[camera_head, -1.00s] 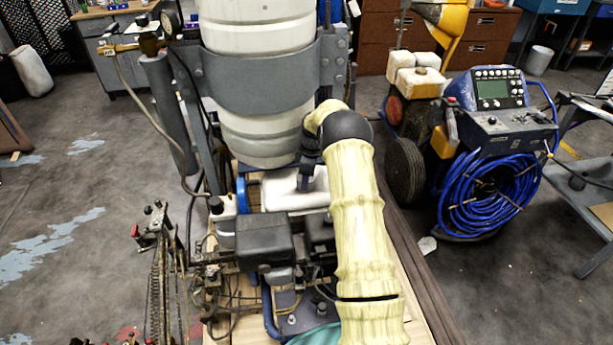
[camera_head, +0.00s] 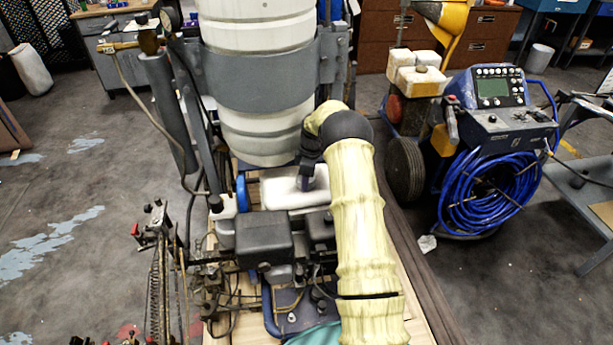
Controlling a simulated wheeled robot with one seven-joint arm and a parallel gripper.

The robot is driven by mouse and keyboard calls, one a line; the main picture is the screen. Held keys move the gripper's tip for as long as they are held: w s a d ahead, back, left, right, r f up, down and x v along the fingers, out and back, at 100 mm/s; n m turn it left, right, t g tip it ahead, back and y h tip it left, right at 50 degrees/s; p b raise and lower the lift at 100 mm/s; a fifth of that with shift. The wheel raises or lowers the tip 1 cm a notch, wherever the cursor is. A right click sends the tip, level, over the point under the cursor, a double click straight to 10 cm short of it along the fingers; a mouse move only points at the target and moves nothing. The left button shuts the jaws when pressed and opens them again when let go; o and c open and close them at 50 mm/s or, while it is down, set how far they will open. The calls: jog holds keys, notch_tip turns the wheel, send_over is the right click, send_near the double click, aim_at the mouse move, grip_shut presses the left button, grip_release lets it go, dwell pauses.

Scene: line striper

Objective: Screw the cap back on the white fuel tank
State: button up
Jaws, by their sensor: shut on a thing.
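The white fuel tank (camera_head: 282,194) sits on the machine's engine, below and in front of the large white drum. My gripper (camera_head: 306,182) points down at the right part of the tank's top, at the end of my cream-sleeved arm. It is shut on the cap, which its dark fingers and wrist hide. I cannot tell whether the cap sits straight on the tank's neck or is threaded.
The large white drum (camera_head: 262,140), held by a grey metal band (camera_head: 258,82), stands close behind the tank. The dark engine block (camera_head: 263,240) is in front. A machine with coiled blue hose (camera_head: 490,195) stands right. Floor at left is mostly clear.

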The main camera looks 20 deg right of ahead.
jog(key=shift+f, duration=0.25)
dwell(0.4)
jog(key=m, duration=0.2)
jog(key=shift+m, duration=0.8)
jog(key=shift+p, duration=0.3)
jog(key=m, duration=0.3)
jog(key=shift+r+t+h+p, duration=0.1)
jog(key=shift+t+h+p, duration=0.2)
jog(key=shift+h, duration=0.1)
jog(key=shift+d, duration=0.1)
jog(key=shift+w+m+p, duration=0.1)
jog(key=shift+m+p, duration=0.2)
jog(key=shift+m, duration=1.6)
